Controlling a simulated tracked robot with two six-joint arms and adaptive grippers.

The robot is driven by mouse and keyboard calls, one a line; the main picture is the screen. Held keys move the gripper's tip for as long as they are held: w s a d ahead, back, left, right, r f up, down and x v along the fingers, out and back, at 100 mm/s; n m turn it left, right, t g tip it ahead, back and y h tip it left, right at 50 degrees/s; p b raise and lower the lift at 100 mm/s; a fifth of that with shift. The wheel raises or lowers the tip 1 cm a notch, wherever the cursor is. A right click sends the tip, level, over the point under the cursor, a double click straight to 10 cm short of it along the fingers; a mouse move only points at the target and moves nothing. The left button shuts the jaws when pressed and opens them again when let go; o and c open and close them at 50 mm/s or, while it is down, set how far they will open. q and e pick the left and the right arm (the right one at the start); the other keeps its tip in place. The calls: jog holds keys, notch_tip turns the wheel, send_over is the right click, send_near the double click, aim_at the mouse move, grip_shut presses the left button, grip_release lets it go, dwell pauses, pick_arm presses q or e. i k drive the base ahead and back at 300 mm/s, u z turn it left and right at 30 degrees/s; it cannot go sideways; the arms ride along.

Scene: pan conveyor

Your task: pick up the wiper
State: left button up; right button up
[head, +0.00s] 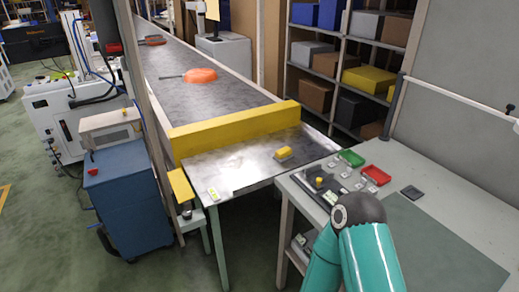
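A small yellow block on a grey base (284,153) lies on the metal table (235,168) at the end of the conveyor; it looks like the wiper, though it is too small to be sure. A second small yellow piece (318,181) sits on a dark plate on the grey workbench to the right. Part of a teal arm of mine rises at the bottom right, over the workbench edge. Neither of my grippers shows, and nothing touches the yellow block.
An orange pan (201,76) lies on the conveyor (215,100), behind a yellow barrier (235,127). The workbench (440,230) holds a green tray (351,158) and a red tray (376,175). A blue cabinet (128,200) stands left. Most of the metal table is clear.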

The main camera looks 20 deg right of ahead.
aim_at(284, 154)
jog(key=u, duration=0.2)
jog(key=i, duration=1.4)
jog(key=z, duration=0.5)
